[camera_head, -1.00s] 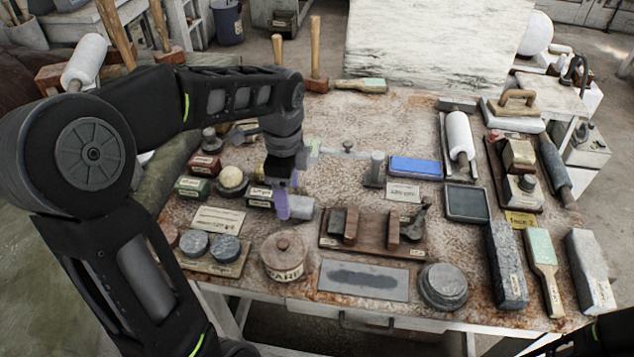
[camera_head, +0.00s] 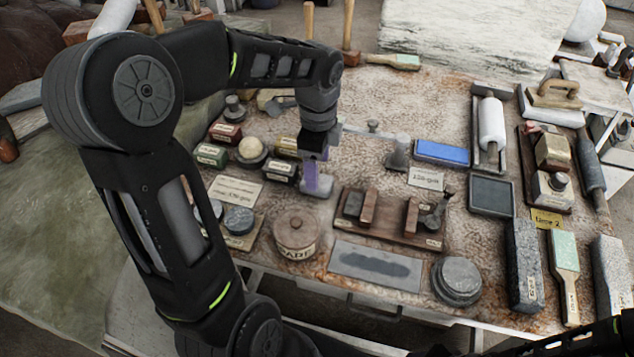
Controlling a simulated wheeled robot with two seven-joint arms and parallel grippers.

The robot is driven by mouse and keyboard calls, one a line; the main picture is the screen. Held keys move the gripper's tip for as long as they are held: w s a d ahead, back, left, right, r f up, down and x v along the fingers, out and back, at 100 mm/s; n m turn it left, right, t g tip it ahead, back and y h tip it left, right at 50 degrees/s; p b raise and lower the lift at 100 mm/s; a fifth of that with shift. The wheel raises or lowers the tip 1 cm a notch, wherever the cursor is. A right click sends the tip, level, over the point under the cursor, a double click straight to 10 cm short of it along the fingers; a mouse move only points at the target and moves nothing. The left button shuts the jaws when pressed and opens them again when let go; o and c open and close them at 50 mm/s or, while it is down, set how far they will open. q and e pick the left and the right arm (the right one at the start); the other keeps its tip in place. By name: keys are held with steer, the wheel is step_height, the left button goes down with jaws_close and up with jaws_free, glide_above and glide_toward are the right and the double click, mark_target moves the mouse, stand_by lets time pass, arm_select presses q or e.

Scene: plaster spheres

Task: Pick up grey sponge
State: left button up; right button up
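A light grey block (camera_head: 322,189), which looks like the grey sponge, lies on the worn workbench (camera_head: 390,120) left of the middle. My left gripper (camera_head: 314,185) points down at it, with purplish fingers directly at the block. The fingers and wrist hide the block's upper and left parts. I cannot tell whether the fingers are closed on it or apart around it. My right gripper is out of view; only dark parts of mine show along the bottom right edge.
Small labelled boxes (camera_head: 283,171) sit close to the left of the block. A round lidded pot (camera_head: 296,235) stands in front, and a wooden rack (camera_head: 385,228) stands to the right. A blue block (camera_head: 442,152) lies further right.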

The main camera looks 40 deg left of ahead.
arm_select(q)
steer(key=shift+a+f+p, duration=0.1)
steer(key=shift+f+p, duration=0.35)
steer(key=shift+f, duration=2.15)
steer(key=c, duration=1.4)
